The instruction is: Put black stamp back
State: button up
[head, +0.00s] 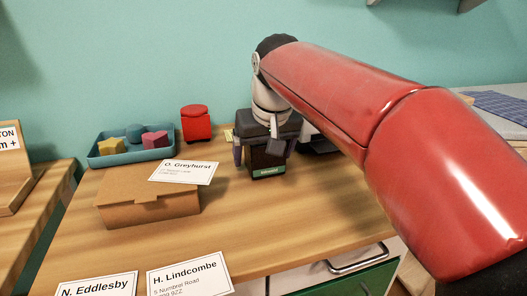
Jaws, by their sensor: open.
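A black block with a green labelled strip at its base (268,171) stands on the wooden desk, directly below my gripper (265,152); it looks like the black stamp, though I cannot tell for sure. My gripper points down, with its open fingers at the sides of the block's upper part. My gripper body hides the block's top, and I cannot tell whether the fingers touch it. Behind my gripper and arm, a dark item (318,143) is partly hidden.
A red round-topped object (195,124) stands at the back beside a blue tray (104,159) of several colored shapes. A cardboard box (140,207) lies in front, with an address card (184,172) on it. More cards (188,276) lie at the front edge. The desk's middle is clear.

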jog(key=p+v, duration=0.1)
jog(key=v, duration=1.1)
jog(key=shift+p, duration=0.4)
jog(key=shift+s+r, duration=0.1)
